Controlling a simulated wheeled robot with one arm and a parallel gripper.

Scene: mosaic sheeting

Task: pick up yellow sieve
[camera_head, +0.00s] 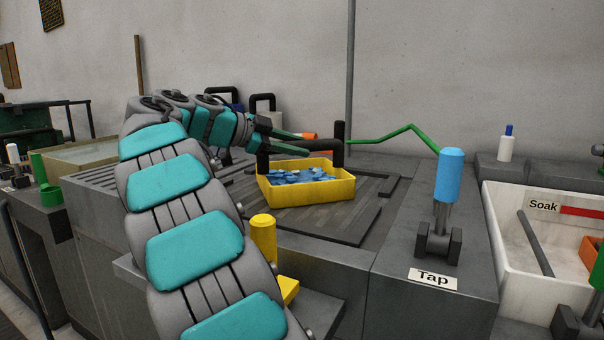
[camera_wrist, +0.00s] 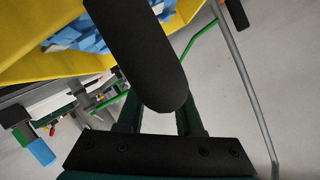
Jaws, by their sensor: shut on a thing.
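In the wrist view the fingers (camera_wrist: 160,112) close around the black bar (camera_wrist: 135,50), and the sieve's yellow wall (camera_wrist: 60,66) with blue pieces fills the upper left. The sieve looks level in the head view. Whether its bottom touches the slatted grey surface is not clear.
The dark slatted plate (camera_head: 348,225) lies under the sieve. A blue-handled tap lever (camera_head: 449,175) stands to the right, joined to a thin green rod (camera_head: 380,136). The white Soak basin (camera_head: 510,240) is farther right. A yellow post (camera_head: 263,235) stands in front.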

